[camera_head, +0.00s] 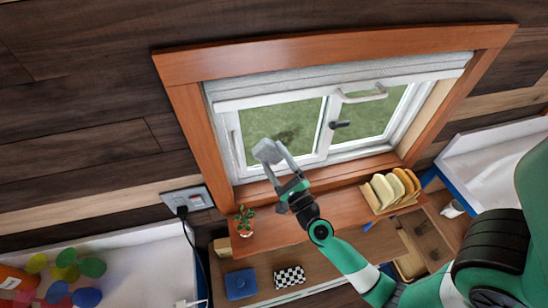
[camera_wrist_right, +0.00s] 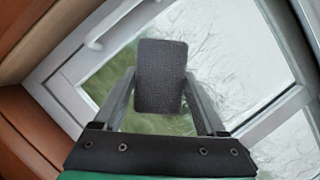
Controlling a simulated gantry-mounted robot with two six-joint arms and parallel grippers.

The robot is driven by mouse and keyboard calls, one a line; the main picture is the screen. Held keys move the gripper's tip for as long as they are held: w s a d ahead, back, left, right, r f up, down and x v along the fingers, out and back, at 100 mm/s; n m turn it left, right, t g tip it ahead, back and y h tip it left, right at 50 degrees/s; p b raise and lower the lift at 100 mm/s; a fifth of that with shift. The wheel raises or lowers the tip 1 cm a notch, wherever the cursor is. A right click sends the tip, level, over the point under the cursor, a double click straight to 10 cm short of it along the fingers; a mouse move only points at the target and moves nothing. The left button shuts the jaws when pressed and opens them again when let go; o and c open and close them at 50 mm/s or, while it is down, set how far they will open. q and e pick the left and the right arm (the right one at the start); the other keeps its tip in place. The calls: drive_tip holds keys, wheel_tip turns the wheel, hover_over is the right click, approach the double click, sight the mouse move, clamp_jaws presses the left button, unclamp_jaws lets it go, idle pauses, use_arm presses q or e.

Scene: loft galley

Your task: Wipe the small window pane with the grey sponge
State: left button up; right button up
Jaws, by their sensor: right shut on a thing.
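The grey sponge (camera_head: 267,151) is in my right gripper (camera_head: 276,163), which is shut on it. In the right wrist view the sponge (camera_wrist_right: 161,75) stands between the two fingers of the gripper (camera_wrist_right: 160,95). The small window pane (camera_head: 300,120) is the left pane of a white-framed window, and the sponge is in front of its lower left part. In the right wrist view the pane (camera_wrist_right: 225,50) shows whitish streaks right of the sponge. I cannot tell whether the sponge touches the glass. My left gripper is not in view.
A blue box (camera_head: 240,284) and a checkered item (camera_head: 289,276) lie lower. A plugged socket (camera_head: 187,200) is at left.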

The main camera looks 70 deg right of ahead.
sight(300, 136)
drive_tip(key=shift+w+d, duration=0.55)
drive_tip(key=shift+d, duration=0.2)
idle(0.3)
drive_tip(key=shift+s+d+f+b, duration=0.15)
drive_tip(key=shift+s+d+b, duration=0.5)
drive_tip(key=shift+s, duration=0.4)
drive_tip(key=shift+s+d, duration=0.3)
drive_tip(key=shift+s, duration=0.15)
drive_tip(key=shift+s+d+b, duration=0.7)
drive_tip(key=shift+s+d, duration=0.15)
drive_tip(key=shift+s, duration=0.1)
drive_tip(key=shift+s+d+b, duration=0.4)
drive_tip(key=shift+s+d, duration=0.25)
drive_tip(key=shift+s, duration=0.3)
drive_tip(key=shift+s+d+b, duration=0.4)
drive_tip(key=shift+s+d, duration=0.25)
drive_tip(key=shift+s, duration=0.25)
